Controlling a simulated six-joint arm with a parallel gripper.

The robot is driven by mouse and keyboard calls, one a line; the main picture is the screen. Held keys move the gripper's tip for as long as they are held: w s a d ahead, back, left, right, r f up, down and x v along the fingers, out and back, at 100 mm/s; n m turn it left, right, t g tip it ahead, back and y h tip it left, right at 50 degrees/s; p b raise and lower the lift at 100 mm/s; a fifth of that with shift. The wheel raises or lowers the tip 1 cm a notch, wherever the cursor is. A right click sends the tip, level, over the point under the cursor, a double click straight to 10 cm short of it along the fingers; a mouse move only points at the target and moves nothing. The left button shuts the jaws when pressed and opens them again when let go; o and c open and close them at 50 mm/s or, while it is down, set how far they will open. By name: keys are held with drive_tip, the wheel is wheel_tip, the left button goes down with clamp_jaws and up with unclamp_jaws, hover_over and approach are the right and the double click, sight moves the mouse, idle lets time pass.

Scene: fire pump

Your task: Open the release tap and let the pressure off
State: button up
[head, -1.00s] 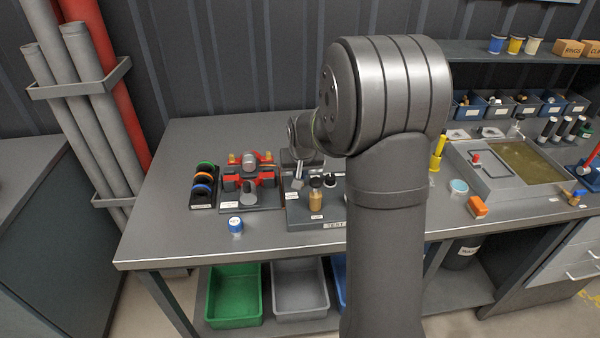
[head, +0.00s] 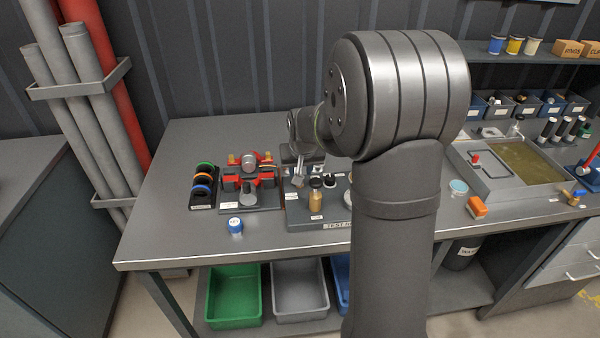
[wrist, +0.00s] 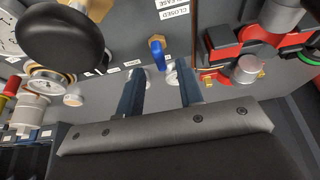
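In the wrist view the release tap (wrist: 158,52) shows a blue lever on a brass-coloured body, beside labels (wrist: 172,8) of which "CLOSED" is readable. My gripper (wrist: 161,68) is open, with its two dark blue fingers apart and nothing held. The blue lever appears between and just beyond the fingertips; I cannot tell whether they touch it. In the head view my gripper (head: 300,182) is low over the test rig (head: 312,222), and I cannot make out the tap there. A pressure gauge (wrist: 50,80) is at the left of the wrist view.
A large black knob (wrist: 60,42) stands left of the fingers. A red clamp-like fixture (wrist: 228,45) is at the right.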

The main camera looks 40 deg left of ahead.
drive_tip(key=v, duration=1.5)
drive_tip(key=shift+s+f, duration=0.1)
drive_tip(key=x, duration=1.7)
drive_tip(key=shift+a+f, duration=0.1)
drive_tip(key=shift+f, duration=0.05)
